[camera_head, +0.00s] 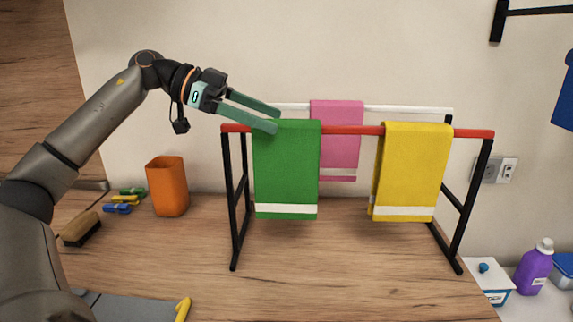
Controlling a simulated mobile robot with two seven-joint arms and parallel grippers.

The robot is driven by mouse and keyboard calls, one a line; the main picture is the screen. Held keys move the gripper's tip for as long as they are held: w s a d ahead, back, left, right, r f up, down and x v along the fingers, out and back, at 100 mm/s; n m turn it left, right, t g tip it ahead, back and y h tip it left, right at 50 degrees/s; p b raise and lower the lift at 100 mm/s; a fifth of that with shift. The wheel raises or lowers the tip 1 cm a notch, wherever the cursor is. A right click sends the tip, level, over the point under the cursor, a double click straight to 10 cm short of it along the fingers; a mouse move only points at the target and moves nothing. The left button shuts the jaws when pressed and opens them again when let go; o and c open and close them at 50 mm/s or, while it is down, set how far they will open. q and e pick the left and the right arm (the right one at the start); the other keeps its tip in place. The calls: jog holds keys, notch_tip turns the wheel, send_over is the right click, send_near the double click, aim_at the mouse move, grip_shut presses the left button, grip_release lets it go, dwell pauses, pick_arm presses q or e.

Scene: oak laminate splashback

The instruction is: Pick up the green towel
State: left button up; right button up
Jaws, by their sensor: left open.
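The green towel (287,170) hangs over the left part of the rack's red front bar (352,130). It has a white stripe near its lower edge. My left gripper (277,119) reaches in from the left, with its green fingers open at the towel's upper left corner. One fingertip overlaps the top edge of the towel in the picture; I cannot tell whether it touches. The towel's back side is hidden. My right gripper is not in view.
A yellow towel (411,165) hangs on the red bar's right part. A pink towel (338,135) hangs on the white rear bar (400,109). An orange cup (167,186), a brush (82,229) and clips (122,201) are at left. The wooden top before the rack is mostly clear.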

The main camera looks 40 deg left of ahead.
aim_at(287, 126)
pick_arm(q)
jog(key=p+x, duration=0.2)
jog(key=x, duration=0.1)
jog(key=shift+w+f+p, duration=0.1)
jog(key=shift+w+p, duration=0.25)
jog(key=shift+w, duration=0.05)
jog(key=shift+w+d+f, duration=0.15)
jog(key=shift+d+f, duration=0.05)
jog(key=shift+w+d+f, duration=0.1)
jog(key=shift+f, duration=0.1)
jog(key=c, duration=0.8)
grip_shut()
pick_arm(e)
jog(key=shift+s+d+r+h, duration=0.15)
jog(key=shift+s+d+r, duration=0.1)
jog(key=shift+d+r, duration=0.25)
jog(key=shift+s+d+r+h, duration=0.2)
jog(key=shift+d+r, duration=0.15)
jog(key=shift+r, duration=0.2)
